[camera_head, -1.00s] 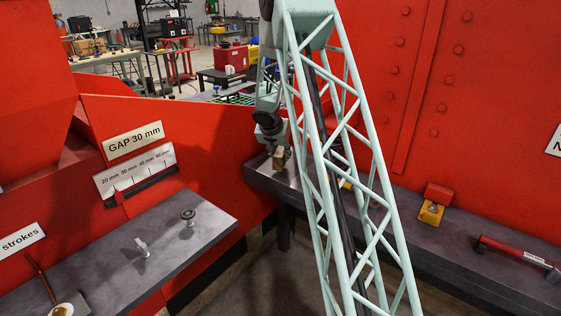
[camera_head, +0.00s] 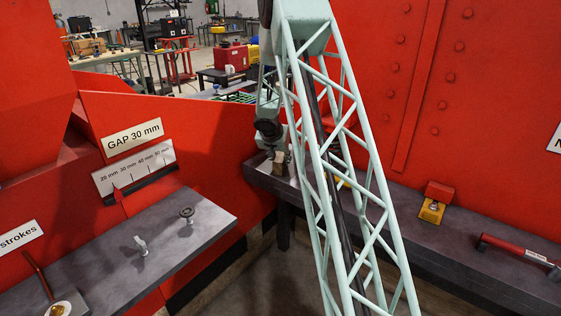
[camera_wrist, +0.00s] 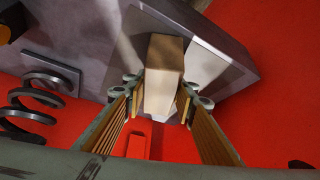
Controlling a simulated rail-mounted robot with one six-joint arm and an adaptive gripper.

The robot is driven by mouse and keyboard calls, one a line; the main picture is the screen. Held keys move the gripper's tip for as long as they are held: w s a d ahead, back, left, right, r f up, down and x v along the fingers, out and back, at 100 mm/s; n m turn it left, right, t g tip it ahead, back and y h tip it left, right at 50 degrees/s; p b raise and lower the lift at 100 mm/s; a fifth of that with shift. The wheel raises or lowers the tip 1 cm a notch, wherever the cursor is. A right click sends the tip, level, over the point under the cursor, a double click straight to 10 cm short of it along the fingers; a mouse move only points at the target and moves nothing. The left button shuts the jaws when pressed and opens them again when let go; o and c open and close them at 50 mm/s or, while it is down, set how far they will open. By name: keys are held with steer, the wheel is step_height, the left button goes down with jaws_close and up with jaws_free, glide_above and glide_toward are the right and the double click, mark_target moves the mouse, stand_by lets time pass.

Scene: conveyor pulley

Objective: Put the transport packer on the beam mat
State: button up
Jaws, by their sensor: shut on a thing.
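The transport packer, a pale wooden block (camera_wrist: 165,68), is between the fingers of my gripper (camera_wrist: 161,92), which is shut on it. In the head view the packer (camera_head: 279,164) shows small, just over the far left end of the grey beam. A lighter grey square, seemingly the beam mat (camera_wrist: 207,64), lies on the beam under and around the packer in the wrist view. I cannot tell whether the packer touches it. In the head view the mat is mostly hidden by the packer and my arm.
The grey beam (camera_head: 397,219) runs along the red wall, with a yellow and red block (camera_head: 433,205) and a red-handled tool (camera_head: 518,254) on it. A dark coil spring (camera_wrist: 42,95) is left of my gripper. A grey bench (camera_head: 110,257) stands at left.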

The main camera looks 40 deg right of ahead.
steer(key=shift+f, duration=0.1)
steer(key=o, duration=0.9)
steer(key=shift+r, duration=0.2)
steer(key=shift+p+v, duration=0.6)
steer(key=shift+v, duration=5.35)
steer(key=shift+r, duration=0.1)
